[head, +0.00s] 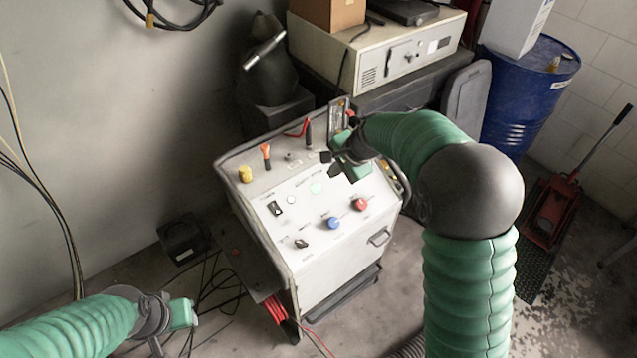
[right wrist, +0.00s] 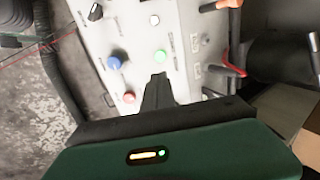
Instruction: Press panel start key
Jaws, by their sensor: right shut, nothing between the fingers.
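The control panel (head: 290,215) is the sloped white top of a cart, with a round pale green button (head: 315,188), a blue knob (head: 333,222) and a red knob (head: 360,204). In the right wrist view the green button (right wrist: 160,55) sits just beyond my right gripper's dark fingertips (right wrist: 158,80). No label there is readable. My right gripper (head: 332,168) is shut and empty, over the panel's upper right part. Whether it touches the panel cannot be told. My left gripper (head: 180,318) is low at the left, away from the panel; its fingers are unclear.
A yellow knob (head: 245,174) and an orange-topped plug (head: 266,153) stand along the panel's back edge. A beige instrument (head: 385,62) is behind. A blue drum (head: 530,90) and a red jack (head: 550,210) are at the right. Cables lie on the floor at the left.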

